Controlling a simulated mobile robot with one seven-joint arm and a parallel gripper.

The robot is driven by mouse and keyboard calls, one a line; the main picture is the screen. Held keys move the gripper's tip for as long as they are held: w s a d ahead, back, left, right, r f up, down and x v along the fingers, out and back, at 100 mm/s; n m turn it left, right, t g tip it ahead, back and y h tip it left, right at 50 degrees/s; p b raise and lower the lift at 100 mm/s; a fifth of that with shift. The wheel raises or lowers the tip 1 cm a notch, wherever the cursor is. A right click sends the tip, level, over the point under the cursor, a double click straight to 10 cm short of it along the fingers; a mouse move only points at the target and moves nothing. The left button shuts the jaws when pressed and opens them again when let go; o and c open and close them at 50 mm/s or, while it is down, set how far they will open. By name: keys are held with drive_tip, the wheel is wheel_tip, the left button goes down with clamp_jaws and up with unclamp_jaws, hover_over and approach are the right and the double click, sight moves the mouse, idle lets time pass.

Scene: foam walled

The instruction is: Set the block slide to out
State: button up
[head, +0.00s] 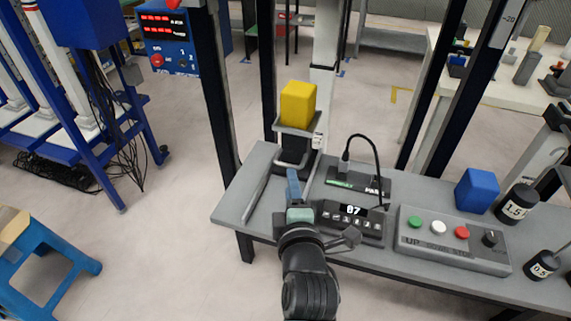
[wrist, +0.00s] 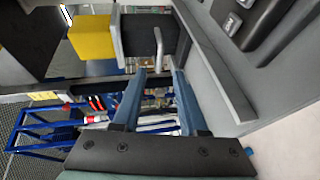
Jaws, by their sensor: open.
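A yellow block (head: 298,103) rests on a grey plate (head: 285,128) above a dark slide body on the bench. A bent metal handle (head: 290,166) sticks out at the front of the dark body. The wrist view shows the yellow block (wrist: 91,38), the dark body (wrist: 145,28) and the pale handle (wrist: 158,45). My gripper (head: 294,176) is at the handle in the head view. In the wrist view its blue fingers (wrist: 159,75) are apart, with the handle's end in line with the gap between their tips. I cannot tell whether either finger touches it.
Further right are a button panel (head: 452,238), a blue block (head: 477,190) and black weights (head: 517,203). A dark upright post (head: 215,90) stands at the bench's left.

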sight(287, 164)
drive_tip(key=x, duration=0.8)
drive_tip(key=shift+b, duration=0.3)
drive_tip(key=shift+c, duration=0.2)
clamp_jaws()
idle(0.9)
